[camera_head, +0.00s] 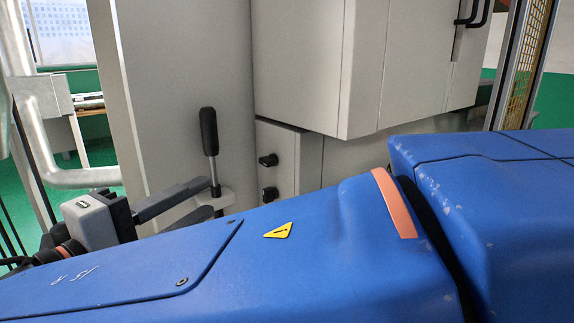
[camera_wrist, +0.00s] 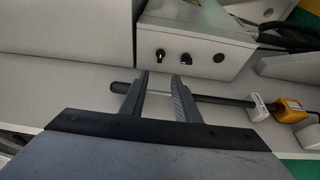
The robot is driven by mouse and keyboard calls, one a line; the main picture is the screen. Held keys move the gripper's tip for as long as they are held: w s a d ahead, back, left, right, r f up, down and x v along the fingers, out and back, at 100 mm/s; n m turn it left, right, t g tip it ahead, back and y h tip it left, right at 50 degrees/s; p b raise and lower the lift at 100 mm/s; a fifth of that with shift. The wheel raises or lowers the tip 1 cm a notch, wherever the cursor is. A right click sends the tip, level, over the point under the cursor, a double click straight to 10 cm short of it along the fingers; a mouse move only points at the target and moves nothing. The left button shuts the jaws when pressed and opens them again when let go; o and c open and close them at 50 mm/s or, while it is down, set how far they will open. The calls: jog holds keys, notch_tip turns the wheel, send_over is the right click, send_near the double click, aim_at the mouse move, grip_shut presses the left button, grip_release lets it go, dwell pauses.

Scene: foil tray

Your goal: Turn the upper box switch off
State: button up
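A small grey box (camera_head: 287,140) on the panel carries black switches. The upper switch (camera_head: 268,160) sits above a second one (camera_head: 270,194). In the wrist view, turned sideways, the box (camera_wrist: 205,30) shows the upper switch as the left knob (camera_wrist: 160,55), the second knob (camera_wrist: 184,58) beside it, and a dark round fitting (camera_wrist: 219,58) at right. My gripper (camera_wrist: 162,76) is open, its two fingers apart, with the upper switch just beyond the gap and apart from the tips. Its grey fingers also show at left in the head view (camera_head: 209,196). The switch's exact setting is too small to tell.
A lever with a black handle (camera_head: 209,132) stands close by my fingers; its rod (camera_wrist: 215,99) crosses behind them in the wrist view. A large grey cabinet (camera_head: 310,60) juts out above the box. A yellow-orange part (camera_wrist: 288,109) lies at the lever's base.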

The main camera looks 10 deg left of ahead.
aim_at(264, 163)
jog(key=x, duration=1.6)
jog(key=shift+w+d, duration=0.15)
jog(key=shift+w, duration=0.2)
jog(key=shift+c, duration=0.6)
grip_shut()
